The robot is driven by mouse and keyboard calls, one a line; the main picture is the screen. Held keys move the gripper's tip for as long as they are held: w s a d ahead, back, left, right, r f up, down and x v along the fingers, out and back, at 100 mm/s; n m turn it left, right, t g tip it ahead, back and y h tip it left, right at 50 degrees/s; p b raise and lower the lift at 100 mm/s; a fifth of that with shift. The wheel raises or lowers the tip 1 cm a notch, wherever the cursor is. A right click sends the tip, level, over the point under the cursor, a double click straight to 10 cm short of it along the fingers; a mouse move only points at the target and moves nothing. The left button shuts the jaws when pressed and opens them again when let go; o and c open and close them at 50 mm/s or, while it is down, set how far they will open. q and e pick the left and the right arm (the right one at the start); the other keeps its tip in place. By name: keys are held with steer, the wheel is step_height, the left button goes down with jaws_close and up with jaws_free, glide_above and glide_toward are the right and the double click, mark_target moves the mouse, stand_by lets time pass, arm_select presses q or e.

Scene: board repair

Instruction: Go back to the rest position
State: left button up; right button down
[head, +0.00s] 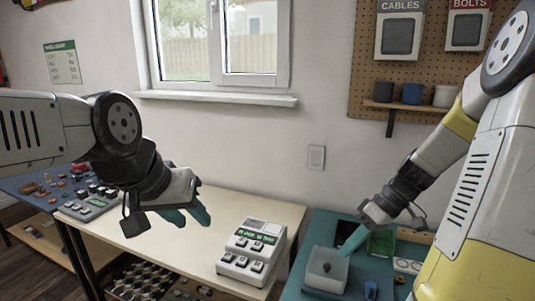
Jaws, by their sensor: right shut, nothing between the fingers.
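My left gripper (190,217) hangs over the cream table on the left, its teal fingers pointing down and to the right. The fingers look apart, with nothing between them. My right gripper (346,252) is shut and empty. Its teal fingers point down and to the left, with the tips just above or at the rim of a white open box (328,273). A small dark item shows in the box; I cannot tell whether the fingertips touch the box.
A white device with buttons and a green display (252,252) stands on the cream table (262,209). A green part (381,242) and a blue cup (370,290) are near the box on the teal mat (318,225). A pegboard shelf (408,106) holds several cups.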

steer(key=s+a+r+m+t+h, duration=0.2)
steer(key=s+a+r+m+t, duration=0.1)
steer(key=r, duration=0.4)
steer(key=s+a+r+m+t+h, duration=0.2)
steer(key=s+a+r+m+t, duration=0.1)
steer(key=r, duration=0.5)
steer(key=s+m, duration=0.1)
steer(key=s, duration=0.1)
steer(key=shift+s+t+h, duration=0.35)
steer(key=shift+t+h, duration=0.05)
